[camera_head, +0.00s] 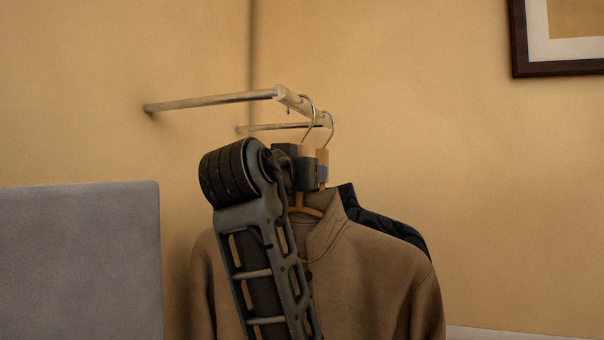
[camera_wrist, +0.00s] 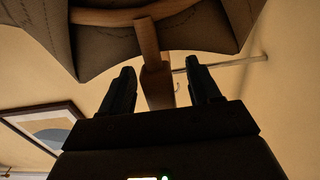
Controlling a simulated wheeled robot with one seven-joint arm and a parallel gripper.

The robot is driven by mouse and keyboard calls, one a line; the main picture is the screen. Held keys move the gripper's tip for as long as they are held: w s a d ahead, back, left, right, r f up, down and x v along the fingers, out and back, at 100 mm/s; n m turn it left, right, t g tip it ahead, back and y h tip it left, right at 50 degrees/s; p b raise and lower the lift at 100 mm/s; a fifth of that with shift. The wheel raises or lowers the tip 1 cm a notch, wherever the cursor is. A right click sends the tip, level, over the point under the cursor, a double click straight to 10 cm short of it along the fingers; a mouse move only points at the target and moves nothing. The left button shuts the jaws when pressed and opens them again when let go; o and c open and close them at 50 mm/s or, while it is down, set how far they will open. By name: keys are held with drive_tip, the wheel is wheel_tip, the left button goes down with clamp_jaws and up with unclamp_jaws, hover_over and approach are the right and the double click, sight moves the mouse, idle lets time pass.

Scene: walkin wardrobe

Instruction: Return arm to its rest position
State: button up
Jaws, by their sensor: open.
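My gripper (camera_head: 313,168) is at the neck of a wooden hanger, just below its hook, in the head view. In the wrist view my gripper (camera_wrist: 160,66) is open, with one dark finger on each side of the wooden hanger neck (camera_wrist: 156,85). I cannot tell whether either finger touches the wood. The hanger (camera_head: 308,212) carries a brown jacket (camera_head: 370,275), which hangs from the rail. My arm rises in front of the jacket and hides part of its left side.
A wall-mounted rail (camera_head: 215,101) holds the hanger hooks. A dark garment (camera_head: 395,227) hangs close behind the jacket. A grey panel (camera_head: 80,262) stands at the left. A framed picture (camera_head: 518,45) is on the right wall. The wall area right of the garments looks clear.

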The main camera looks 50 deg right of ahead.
drive_tip(key=b+v, duration=0.1)
drive_tip(key=v, duration=0.6)
drive_tip(key=shift+a, duration=0.3)
